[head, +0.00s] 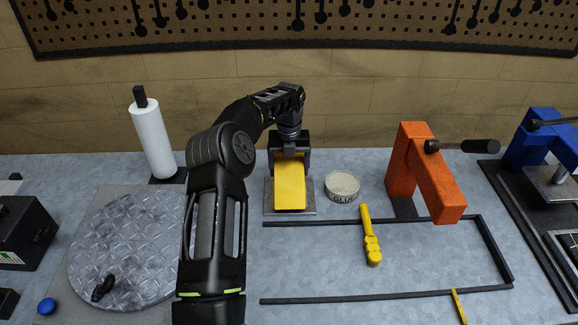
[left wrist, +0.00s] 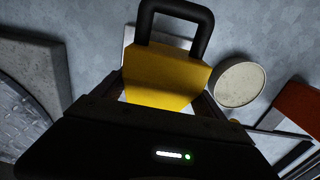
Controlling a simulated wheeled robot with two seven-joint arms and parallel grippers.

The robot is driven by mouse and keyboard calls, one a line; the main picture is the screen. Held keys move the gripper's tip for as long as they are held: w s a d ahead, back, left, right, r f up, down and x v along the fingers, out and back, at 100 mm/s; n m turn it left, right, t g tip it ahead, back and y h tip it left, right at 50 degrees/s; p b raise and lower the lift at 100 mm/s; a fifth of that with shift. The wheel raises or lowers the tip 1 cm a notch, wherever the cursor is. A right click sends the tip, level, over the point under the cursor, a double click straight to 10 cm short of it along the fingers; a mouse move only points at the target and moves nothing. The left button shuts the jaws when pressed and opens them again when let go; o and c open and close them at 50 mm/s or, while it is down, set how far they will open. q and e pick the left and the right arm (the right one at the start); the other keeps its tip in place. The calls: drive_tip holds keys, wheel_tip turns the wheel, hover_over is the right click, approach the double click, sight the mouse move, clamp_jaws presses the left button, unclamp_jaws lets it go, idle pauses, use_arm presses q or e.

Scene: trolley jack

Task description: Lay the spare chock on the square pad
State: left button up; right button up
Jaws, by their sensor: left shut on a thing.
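The yellow chock (head: 290,188) is a wedge-shaped block over the grey square pad (head: 305,206). My left gripper (head: 290,158) is shut on it from above, at its far end. In the left wrist view the chock (left wrist: 165,78) sits between the fingers, with a black loop handle (left wrist: 207,32) beside it. A pale edge of the pad (left wrist: 128,40) shows behind the chock there. The chock hides most of the pad, and I cannot tell whether the two touch. My right gripper is not in view.
A round glue tin (head: 342,188) stands close right of the pad. An orange press-like tool (head: 405,165) is farther right. A yellow-handled tool (head: 369,235) lies inside a black frame (head: 385,296). A round patterned plate (head: 125,250) and a white roll (head: 152,140) are left.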

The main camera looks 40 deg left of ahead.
use_arm(q)
drive_tip(key=shift+f, duration=0.15)
idle(0.6)
drive_tip(key=o, duration=1.9)
drive_tip(key=shift+o, duration=0.5)
drive_tip(key=shift+f, duration=0.1)
wheel_tip(320, 180, up, 8)
